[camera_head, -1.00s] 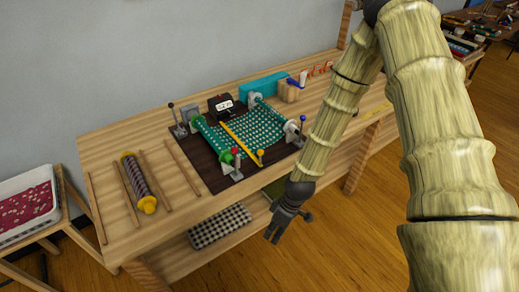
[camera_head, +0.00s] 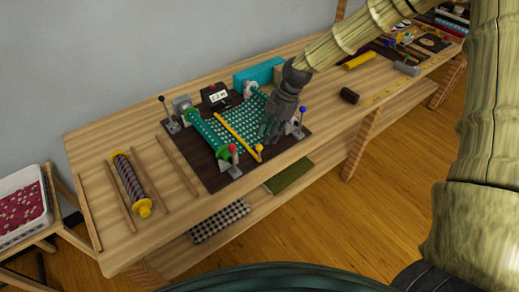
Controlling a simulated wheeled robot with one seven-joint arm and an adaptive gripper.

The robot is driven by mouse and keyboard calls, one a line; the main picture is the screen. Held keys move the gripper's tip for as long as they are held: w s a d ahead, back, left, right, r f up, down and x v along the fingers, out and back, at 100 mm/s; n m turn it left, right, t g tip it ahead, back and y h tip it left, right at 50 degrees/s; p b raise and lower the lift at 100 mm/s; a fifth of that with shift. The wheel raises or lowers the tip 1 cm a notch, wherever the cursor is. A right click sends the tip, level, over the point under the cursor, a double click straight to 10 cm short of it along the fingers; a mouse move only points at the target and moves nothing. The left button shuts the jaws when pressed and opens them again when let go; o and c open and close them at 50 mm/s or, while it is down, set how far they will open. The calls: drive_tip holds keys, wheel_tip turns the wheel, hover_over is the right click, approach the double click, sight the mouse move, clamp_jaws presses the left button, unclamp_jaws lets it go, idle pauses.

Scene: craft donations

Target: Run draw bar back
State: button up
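The yellow draw bar (camera_head: 236,132) lies slantwise across the green spotted cloth (camera_head: 212,131) on the dark board. A yellow knob (camera_head: 259,148) is at its near end. My gripper (camera_head: 271,138) points down over the right part of the cloth, just right of the bar and knob. It looks apart from the bar, though I cannot tell its height over the cloth. Its dark fingers are small and overlap in this view, so their opening is unclear. I see nothing held. My gripper hides part of the cloth and the right-hand roller.
A red knob (camera_head: 232,148) stands left of the yellow knob, and a blue-knobbed lever (camera_head: 302,112) stands right of my gripper. A black-knobbed lever (camera_head: 165,108) and a small display box (camera_head: 215,97) are behind.

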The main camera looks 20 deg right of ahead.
sight(259, 152)
drive_tip(key=p+x, duration=0.1)
drive_tip(key=x, duration=0.5)
drive_tip(key=shift+f+p, duration=0.1)
drive_tip(key=shift+p, duration=0.25)
drive_tip(key=shift+x, duration=1.25)
drive_tip(key=shift+w, duration=0.1)
drive_tip(key=c, duration=0.7)
clamp_jaws()
drive_tip(key=shift+w+p, duration=0.1)
drive_tip(key=shift+p, duration=0.2)
